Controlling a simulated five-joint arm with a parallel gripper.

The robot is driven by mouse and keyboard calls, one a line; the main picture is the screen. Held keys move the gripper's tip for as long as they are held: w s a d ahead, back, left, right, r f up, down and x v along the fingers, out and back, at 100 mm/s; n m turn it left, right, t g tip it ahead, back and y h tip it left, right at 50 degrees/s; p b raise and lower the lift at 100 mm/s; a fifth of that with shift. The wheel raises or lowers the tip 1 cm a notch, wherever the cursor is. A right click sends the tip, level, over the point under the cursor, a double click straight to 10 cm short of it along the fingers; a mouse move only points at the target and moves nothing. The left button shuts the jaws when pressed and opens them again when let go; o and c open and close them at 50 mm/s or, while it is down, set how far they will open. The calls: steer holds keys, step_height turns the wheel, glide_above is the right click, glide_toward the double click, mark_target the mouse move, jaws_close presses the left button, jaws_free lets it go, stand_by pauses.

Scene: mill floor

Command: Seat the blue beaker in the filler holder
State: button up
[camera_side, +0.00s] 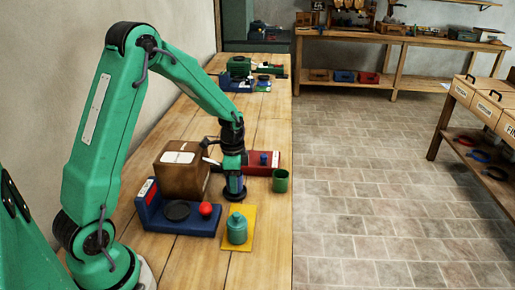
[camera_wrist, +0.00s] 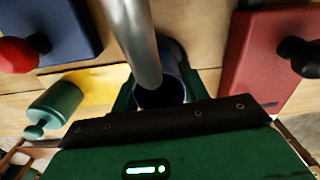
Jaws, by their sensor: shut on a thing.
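My gripper (camera_side: 233,174) points down over the bench and is shut on the blue beaker (camera_side: 234,191), a small dark blue vessel. The beaker's dark rim also shows in the wrist view (camera_wrist: 160,97), partly hidden by a grey metal rod and my gripper's body. I cannot tell whether its base touches the bench. A blue station (camera_side: 190,225) with a dark round plate and a red ball knob stands to the front left. A red station (camera_side: 271,168) with a dark knob stands behind the gripper. Neither can be surely read as the filler holder.
A brown box (camera_side: 182,178) with a white label stands close left of my gripper. A teal bottle (camera_side: 237,229) stands on a yellow mat (camera_side: 235,262) in front. More gear lies far back.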

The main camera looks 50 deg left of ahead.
steer(key=shift+f, duration=0.6)
steer(key=shift+r, duration=0.8)
stand_by(0.5)
steer(key=shift+f, duration=0.8)
stand_by(1.1)
steer(key=o, duration=0.8)
steer(key=shift+c, duration=0.2)
steer(key=shift+r, duration=0.1)
step_height(320, 180, up, 11)
stand_by(1.0)
stand_by(0.5)
